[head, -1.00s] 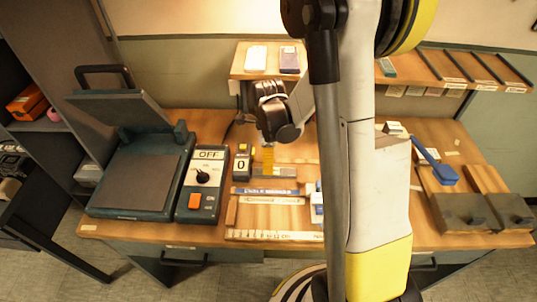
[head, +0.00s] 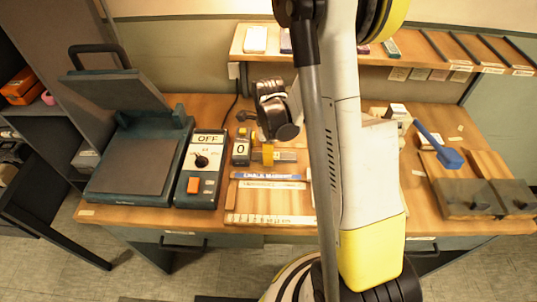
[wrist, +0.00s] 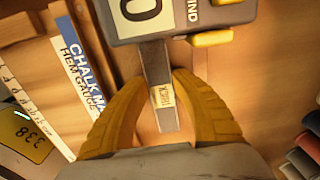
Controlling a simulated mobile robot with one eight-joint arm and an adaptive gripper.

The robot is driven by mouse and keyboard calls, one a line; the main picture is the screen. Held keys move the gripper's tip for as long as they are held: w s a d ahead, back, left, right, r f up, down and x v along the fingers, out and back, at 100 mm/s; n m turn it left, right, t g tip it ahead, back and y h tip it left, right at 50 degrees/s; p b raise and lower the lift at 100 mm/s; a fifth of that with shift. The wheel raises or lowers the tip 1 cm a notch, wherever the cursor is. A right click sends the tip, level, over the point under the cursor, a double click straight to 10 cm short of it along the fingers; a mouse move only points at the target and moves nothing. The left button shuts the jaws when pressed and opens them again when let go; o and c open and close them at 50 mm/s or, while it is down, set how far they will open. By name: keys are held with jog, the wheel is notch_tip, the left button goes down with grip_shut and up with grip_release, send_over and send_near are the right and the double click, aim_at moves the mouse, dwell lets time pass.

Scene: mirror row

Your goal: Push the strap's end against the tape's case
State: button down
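The tape's case (head: 241,150) is a grey box with a "0" display and yellow buttons, on the bench. It fills the top of the wrist view (wrist: 180,12). A grey strap (wrist: 154,62) runs out from it toward my palm, with a small pale label near its end (wrist: 167,122). My gripper (wrist: 158,78) has yellow fingers, one on each side of the strap, tips apart with slim gaps beside it. I cannot tell if they touch it. In the head view my gripper (head: 267,154) is just right of the case; the strap is hard to make out there.
A blue "chalk marker" strip (head: 268,177) and a pale ruler (head: 268,219) lie in front. A control box marked OFF (head: 200,170) and a hinged press (head: 135,160) stand left. A blue-handled tool (head: 440,150) and grey blocks (head: 468,198) are on the right. A shelf (head: 400,56) runs behind.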

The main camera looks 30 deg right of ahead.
jog(key=c, duration=1)
grip_release()
jog(key=shift+r, duration=0.1)
notch_tip(320, 180, up, 12)
